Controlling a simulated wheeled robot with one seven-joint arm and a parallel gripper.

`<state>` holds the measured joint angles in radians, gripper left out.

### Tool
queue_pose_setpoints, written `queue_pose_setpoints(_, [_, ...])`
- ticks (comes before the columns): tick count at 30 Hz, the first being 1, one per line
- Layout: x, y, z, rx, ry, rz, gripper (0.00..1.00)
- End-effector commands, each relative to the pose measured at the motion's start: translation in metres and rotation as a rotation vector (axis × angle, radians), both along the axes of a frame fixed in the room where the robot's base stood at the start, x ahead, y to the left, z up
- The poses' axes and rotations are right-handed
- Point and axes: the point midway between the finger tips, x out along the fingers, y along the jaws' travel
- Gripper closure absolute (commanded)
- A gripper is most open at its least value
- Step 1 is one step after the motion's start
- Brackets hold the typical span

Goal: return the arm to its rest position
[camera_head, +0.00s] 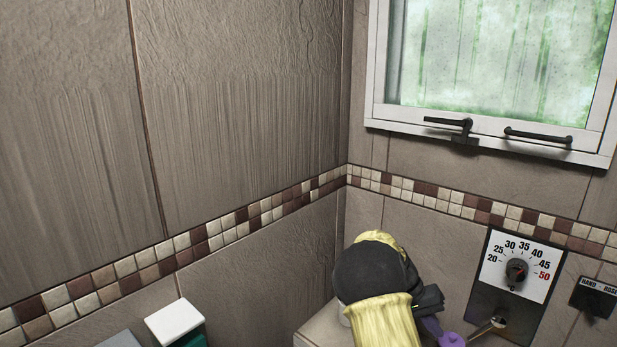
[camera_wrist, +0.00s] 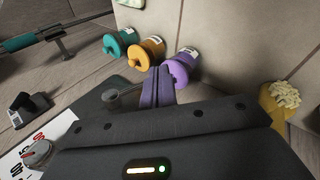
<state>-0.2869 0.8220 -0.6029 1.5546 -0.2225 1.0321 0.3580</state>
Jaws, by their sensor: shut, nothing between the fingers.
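My gripper (camera_head: 434,327) is in the lower right of the head view, at the end of my black and yellow arm, in front of the tiled wall and left of the dial panel. In the wrist view its two dark purple fingers (camera_wrist: 157,86) are together with nothing between them. A purple container (camera_wrist: 182,68) is just beyond the fingertips; I cannot tell whether they touch. It partly shows in the head view too (camera_head: 452,340). The rest position itself is not marked in either view.
Orange (camera_wrist: 146,50) and teal (camera_wrist: 119,42) containers stand beside the purple one. A white-topped block (camera_head: 174,319) is at lower left.

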Motion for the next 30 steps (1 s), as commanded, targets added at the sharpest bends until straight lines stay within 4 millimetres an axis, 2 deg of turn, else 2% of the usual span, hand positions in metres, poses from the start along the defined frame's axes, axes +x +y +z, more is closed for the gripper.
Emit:
queue_pose_setpoints(1, [-0.012,0.005,0.0,0.062,-0.016,0.009,1.0])
queue_pose_setpoints(5, [-0.039,0.026,-0.003,0.206,-0.06,0.061,1.0])
queue_pose_setpoints(12, [-0.092,0.075,0.004,0.416,-0.16,0.184,1.0])
queue_pose_setpoints(21, [-0.17,0.134,0.02,0.56,-0.297,0.373,1.0])
queue_pose_setpoints(24, [-0.193,0.147,0.022,0.576,-0.332,0.429,1.0])
queue_pose_setpoints(27, [-0.206,0.155,0.023,0.58,-0.35,0.462,1.0])
queue_pose_setpoints(30, [-0.21,0.157,0.023,0.581,-0.357,0.474,1.0])
